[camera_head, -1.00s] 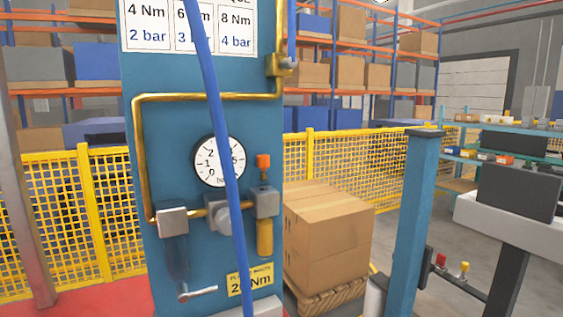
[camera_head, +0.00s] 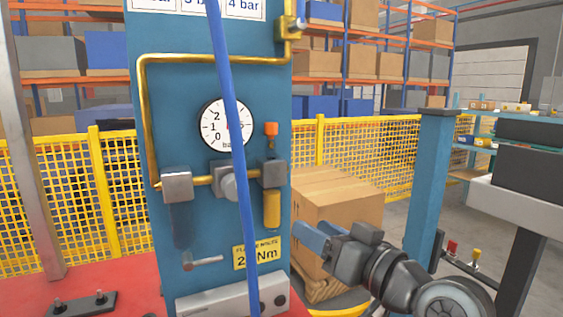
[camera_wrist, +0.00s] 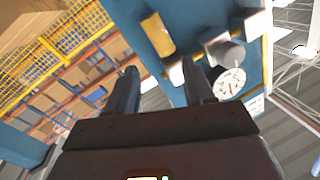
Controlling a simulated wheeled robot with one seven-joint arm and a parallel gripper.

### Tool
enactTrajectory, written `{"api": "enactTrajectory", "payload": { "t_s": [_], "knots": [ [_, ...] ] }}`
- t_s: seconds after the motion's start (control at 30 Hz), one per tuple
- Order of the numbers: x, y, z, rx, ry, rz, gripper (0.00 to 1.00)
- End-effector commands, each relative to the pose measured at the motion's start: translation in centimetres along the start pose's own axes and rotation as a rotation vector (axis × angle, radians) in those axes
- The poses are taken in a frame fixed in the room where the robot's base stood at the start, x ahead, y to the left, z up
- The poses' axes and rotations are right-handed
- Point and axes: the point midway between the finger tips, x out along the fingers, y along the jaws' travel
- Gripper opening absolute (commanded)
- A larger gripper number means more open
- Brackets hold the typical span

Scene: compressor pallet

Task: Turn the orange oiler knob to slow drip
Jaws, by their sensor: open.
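The orange oiler knob (camera_head: 270,129) stands upright on top of the oiler on the blue panel (camera_head: 215,80). Below it are the oiler's grey block (camera_head: 273,173) and amber bowl (camera_head: 272,209). My gripper (camera_head: 312,236) is low and to the right of the oiler, apart from it, in front of the cardboard box. In the wrist view my gripper (camera_wrist: 162,82) has its two fingers spread with nothing between them. The amber bowl (camera_wrist: 157,33) shows beyond the fingers there; I cannot make out the knob in that view.
A blue hose (camera_head: 233,130) hangs in front of the panel, crossing the pressure gauge (camera_head: 222,126). A brass pipe (camera_head: 210,58) frames the gauge. A cardboard box (camera_head: 337,205) on a pallet stands right of the panel. A blue post (camera_head: 428,180) stands farther right.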

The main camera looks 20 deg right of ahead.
Motion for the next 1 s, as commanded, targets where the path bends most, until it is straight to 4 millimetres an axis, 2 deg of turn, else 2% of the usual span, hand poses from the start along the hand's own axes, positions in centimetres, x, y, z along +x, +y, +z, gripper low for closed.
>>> {"api": "enactTrajectory", "payload": {
  "t_s": [0.03, 0.3, 0.5, 0.6, 0.77, 1.0],
  "knots": [
    [0.8, 0.0, -1.8, -0.023, 0.009, -0.024, 0.53],
    [3.2, -1.3, -10.1, -0.160, -0.010, -0.155, 0.53],
    [3.5, -2.4, -14.3, -0.258, -0.039, -0.214, 0.53],
    [3.4, -2.7, -15.3, -0.285, -0.049, -0.228, 0.53],
    [4.0, -3.1, -15.7, -0.298, -0.057, -0.236, 0.53],
    [7.3, -3.9, -15.5, -0.297, -0.058, -0.236, 0.53]
  ]
}}
